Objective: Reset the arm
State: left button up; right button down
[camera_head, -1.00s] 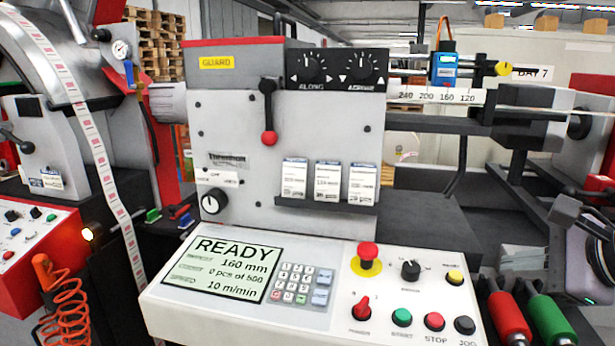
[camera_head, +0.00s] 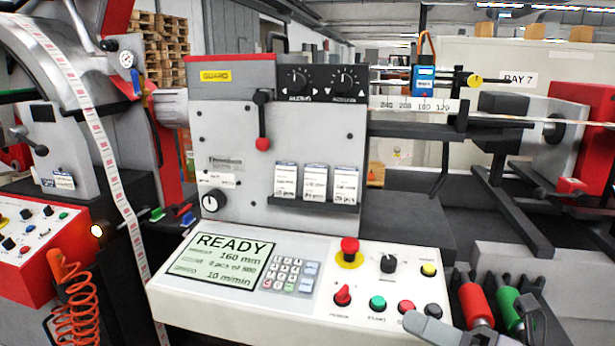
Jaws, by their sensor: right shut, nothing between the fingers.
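My right gripper (camera_head: 425,326) is at the bottom right edge of the view, in front of the control console (camera_head: 210,318). Its grey finger end covers the lower right corner of the console, near the row of round buttons. It is shut with nothing in it. Part of it is cut off by the lower frame edge. My left gripper is not in view. The console screen (camera_head: 219,262) reads READY, 160 mm and 10 m/min. A black lever with a red knob (camera_head: 262,143) hangs down on the grey guard panel (camera_head: 235,130).
A red mushroom button (camera_head: 349,246) stands on the console. Red (camera_head: 475,303) and green (camera_head: 507,311) rollers or handles stand close to my right gripper. A scale bar (camera_head: 415,106) runs at the upper right. A coiled orange hose (camera_head: 72,295) hangs at left.

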jog(key=d+f+m+t+h+p, duration=0.1)
jog(key=d+f+m+t+h, duration=0.35)
jog(key=m, duration=0.75)
jog(key=d+f+m+t+h+p, duration=0.1)
jog(key=f+m+t+h, duration=0.1)
jog(key=f+m+h, duration=0.6)
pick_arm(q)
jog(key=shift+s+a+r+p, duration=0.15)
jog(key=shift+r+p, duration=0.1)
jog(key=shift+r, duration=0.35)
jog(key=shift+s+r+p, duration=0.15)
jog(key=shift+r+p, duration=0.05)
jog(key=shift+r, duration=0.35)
pick_arm(e)
jog(key=s+f+m+g+h, duration=0.1)
jog(key=s+f+m+g, duration=0.5)
jog(key=s+f+m, duration=0.7)
notch_tip(320, 180, down, 4)
jog(key=shift+s+a+r+m+h, duration=0.1)
jog(key=shift+s+a+m+h, duration=0.25)
jog(key=shift+m, duration=0.55)
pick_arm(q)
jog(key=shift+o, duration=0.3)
pick_arm(e)
jog(key=shift+w, duration=0.1)
